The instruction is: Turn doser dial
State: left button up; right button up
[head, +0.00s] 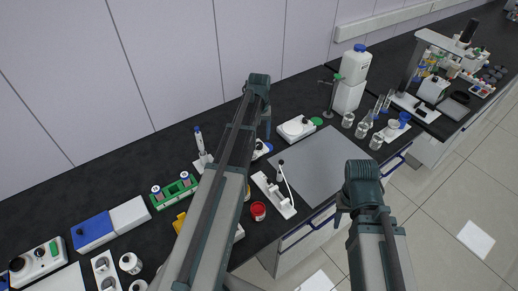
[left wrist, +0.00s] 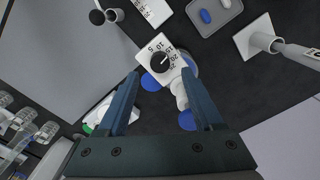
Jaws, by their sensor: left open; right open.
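The doser dial (left wrist: 163,60) is a black knob on a white scale plate numbered in steps from 5 to 25, in the left wrist view. White and blue parts of the doser (left wrist: 180,88) show behind the plate. My left gripper (left wrist: 160,74) is open, its dark blue fingers to either side below the plate; whether they touch it I cannot tell. In the head view the doser (head: 268,147) is mostly hidden by my left arm, and my left gripper (head: 267,133) points down above it. My right gripper (head: 341,216) is open and empty, beyond the bench's front edge.
A grey mat (head: 325,160) lies right of the doser. The mat is clear.

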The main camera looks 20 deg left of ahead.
aim_at(259, 144)
pick_arm(q)
notch_tip(259, 144, down, 5)
jog(key=b, duration=0.3)
jog(key=shift+b, duration=0.4)
jog(key=shift+r, duration=0.1)
grip_shut()
